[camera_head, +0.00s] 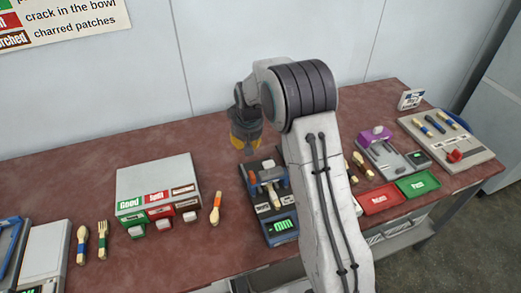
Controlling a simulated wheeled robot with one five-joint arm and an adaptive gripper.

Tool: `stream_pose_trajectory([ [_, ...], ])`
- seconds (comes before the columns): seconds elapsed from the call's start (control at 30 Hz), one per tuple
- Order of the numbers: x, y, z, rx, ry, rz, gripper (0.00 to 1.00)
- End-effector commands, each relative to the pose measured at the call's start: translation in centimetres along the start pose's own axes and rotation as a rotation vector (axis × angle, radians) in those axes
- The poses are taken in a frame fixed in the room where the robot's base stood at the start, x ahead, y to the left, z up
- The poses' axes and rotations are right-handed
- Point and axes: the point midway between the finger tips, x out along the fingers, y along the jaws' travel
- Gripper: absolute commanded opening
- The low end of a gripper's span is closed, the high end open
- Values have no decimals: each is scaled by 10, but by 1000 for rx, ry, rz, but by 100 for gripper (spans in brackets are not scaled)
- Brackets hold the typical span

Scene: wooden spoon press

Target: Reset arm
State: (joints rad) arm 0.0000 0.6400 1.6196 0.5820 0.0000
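My arm rises from the bottom of the head view and bends toward the left at its top. My gripper (246,145) hangs at the left end of the arm, pointing down, above the back part of the table. Its tip looks dark with yellow. The fingers are too small and dark to show whether they are open. A blue and grey press (281,238) with a lit green display stands on the table, below and to the right of my gripper and apart from it. My arm hides part of the table to its right.
On the reddish table (130,260), a grey box (158,178) with Good and Split labels stands left. Several wooden utensils lie about. Red (380,199) and green (418,184) trays, a purple-topped device (376,134) and a utensil board (470,150) are right. A wall stands behind.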

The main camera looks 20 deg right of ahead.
Motion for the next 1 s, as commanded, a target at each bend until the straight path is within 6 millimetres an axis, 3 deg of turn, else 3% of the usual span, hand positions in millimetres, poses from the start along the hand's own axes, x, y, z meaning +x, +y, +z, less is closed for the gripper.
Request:
stream_pose_trajectory([
  [0.43, 0, 0, 1, 0, -4, 0, 0],
  [0.57, 0, 0, 13, -1, -53, 0, 0],
  [0.67, 6, 0, 44, -1, -145, 0, 0],
  [0.83, 12, 0, 111, -1, -326, 0, 0],
  [1.0, -23, 0, 171, -1, -445, 0, 0],
])
